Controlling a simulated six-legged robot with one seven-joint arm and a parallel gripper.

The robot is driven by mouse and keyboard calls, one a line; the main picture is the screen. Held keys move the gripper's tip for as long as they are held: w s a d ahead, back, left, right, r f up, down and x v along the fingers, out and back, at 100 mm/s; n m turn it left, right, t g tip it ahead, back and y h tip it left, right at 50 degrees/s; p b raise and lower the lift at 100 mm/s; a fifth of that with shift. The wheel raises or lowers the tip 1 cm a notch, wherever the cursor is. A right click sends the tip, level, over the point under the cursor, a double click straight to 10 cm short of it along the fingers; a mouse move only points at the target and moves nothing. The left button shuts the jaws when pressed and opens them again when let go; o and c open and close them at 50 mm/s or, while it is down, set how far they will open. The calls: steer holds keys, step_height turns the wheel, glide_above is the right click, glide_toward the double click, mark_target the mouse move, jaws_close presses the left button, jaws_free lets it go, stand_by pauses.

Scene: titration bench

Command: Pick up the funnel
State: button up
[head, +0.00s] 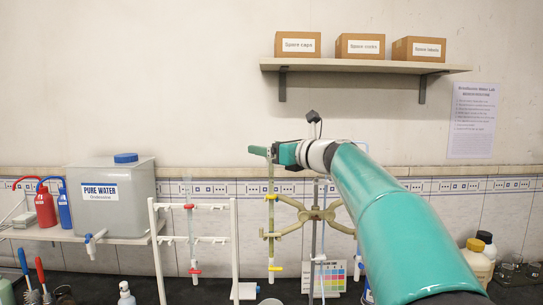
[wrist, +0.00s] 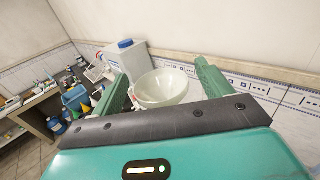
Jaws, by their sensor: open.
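The funnel (wrist: 166,88) is a pale, wide-mouthed bowl in the wrist view. It lies between the two green fingers of my gripper (wrist: 162,72), with its open mouth facing up. The fingers stand apart on either side of it, and I cannot tell whether either touches it. In the head view my gripper (head: 262,151) is at the top of a clamped burette (head: 271,215), in front of the wall. The funnel cannot be made out there, and its stem is hidden in both views.
A pure water tank (head: 112,205) stands on a side shelf at left. A white rack (head: 155,240) holds another burette with red fittings. A brass-coloured clamp (head: 300,214) on a stand is just below my arm. A wall shelf (head: 350,66) with boxes hangs above.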

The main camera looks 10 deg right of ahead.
steer(key=shift+c, duration=0.2)
steer(key=c, duration=1)
steer(key=shift+r, duration=0.15)
